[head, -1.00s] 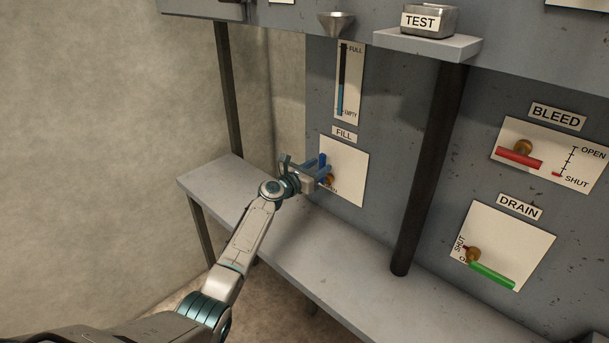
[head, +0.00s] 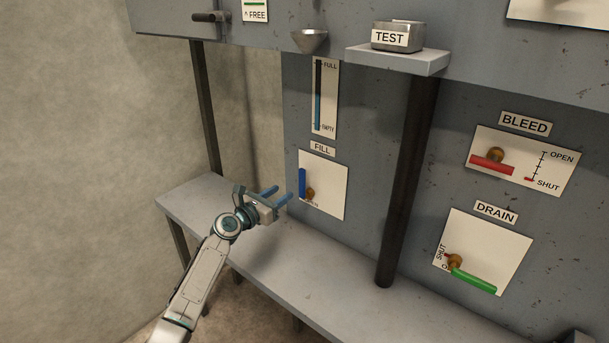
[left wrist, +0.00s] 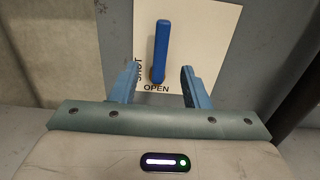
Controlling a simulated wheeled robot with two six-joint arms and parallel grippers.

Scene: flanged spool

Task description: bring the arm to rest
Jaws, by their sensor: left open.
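My left gripper (head: 277,195) is open and empty, a little in front and to the left of the FILL valve in the head view. The blue FILL handle (head: 302,182) stands upright on its white plate, with a brass hub at its lower end. In the left wrist view the blue handle (left wrist: 161,48) shows beyond and between the two open fingers (left wrist: 160,84), apart from both. The word OPEN is below its lower end and SHUT lies to its left. My right gripper is not in view.
A grey shelf (head: 290,275) runs below my left gripper, and a dark post (head: 404,190) stands to the right. The red BLEED handle (head: 492,166) and green DRAIN handle (head: 474,282) are farther right. A TEST box (head: 398,37) sits on an upper ledge.

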